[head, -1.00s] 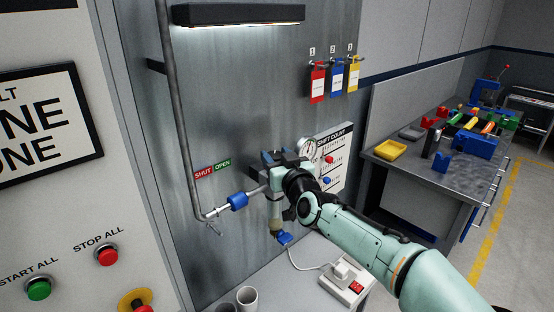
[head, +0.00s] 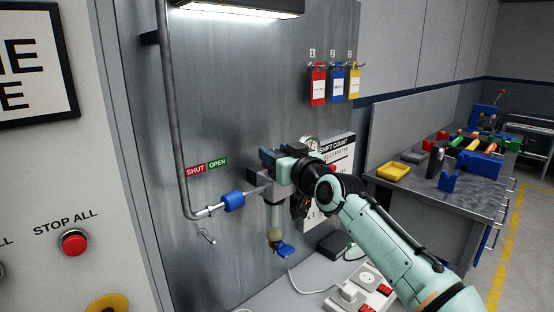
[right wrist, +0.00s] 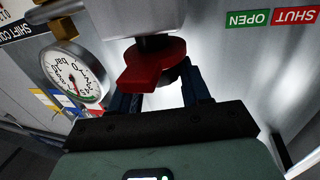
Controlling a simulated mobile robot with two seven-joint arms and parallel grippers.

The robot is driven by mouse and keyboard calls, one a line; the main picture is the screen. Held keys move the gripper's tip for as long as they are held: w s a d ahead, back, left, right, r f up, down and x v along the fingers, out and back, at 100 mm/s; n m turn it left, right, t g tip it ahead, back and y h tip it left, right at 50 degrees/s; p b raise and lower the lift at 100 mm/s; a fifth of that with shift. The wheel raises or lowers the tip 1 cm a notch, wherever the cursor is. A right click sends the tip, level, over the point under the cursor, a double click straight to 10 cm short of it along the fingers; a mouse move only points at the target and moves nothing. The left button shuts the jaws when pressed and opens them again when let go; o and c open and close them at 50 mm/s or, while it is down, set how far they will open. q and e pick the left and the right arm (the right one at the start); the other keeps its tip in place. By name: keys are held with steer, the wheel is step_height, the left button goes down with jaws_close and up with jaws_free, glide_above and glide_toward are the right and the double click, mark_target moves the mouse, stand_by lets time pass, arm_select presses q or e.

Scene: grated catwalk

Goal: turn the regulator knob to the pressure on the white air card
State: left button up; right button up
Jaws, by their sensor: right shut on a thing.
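The air regulator stands on the grey wall panel. Its clear bowl (head: 275,218) hangs below the body, and its top is largely hidden by my right gripper (head: 283,163). In the right wrist view a red knob (right wrist: 153,66) on a dark stem sits between the dark fingers of the right gripper (right wrist: 158,88), which is shut on it. The round pressure gauge (right wrist: 74,74), marked bar, is beside the knob; its needle is too small to read surely. In the head view the gauge (head: 309,143) is mostly hidden. I cannot make out a white air card. My left gripper is not in view.
A pipe (head: 175,130) with a blue fitting (head: 233,201) runs to the regulator, below SHUT and OPEN labels (head: 206,167). A SHIFT COUNT board (head: 342,160) is behind my arm. Three coloured tags (head: 337,84) hang above. A power strip (head: 365,288) lies below.

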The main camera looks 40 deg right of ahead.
steer(key=shift+f, duration=0.2)
steer(key=o, duration=1)
steer(key=shift+r, duration=0.1)
steer(key=shift+o, duration=0.2)
steer(key=shift+s, duration=0.1)
steer(key=s+a+b, duration=0.2)
steer(key=s, duration=1.1)
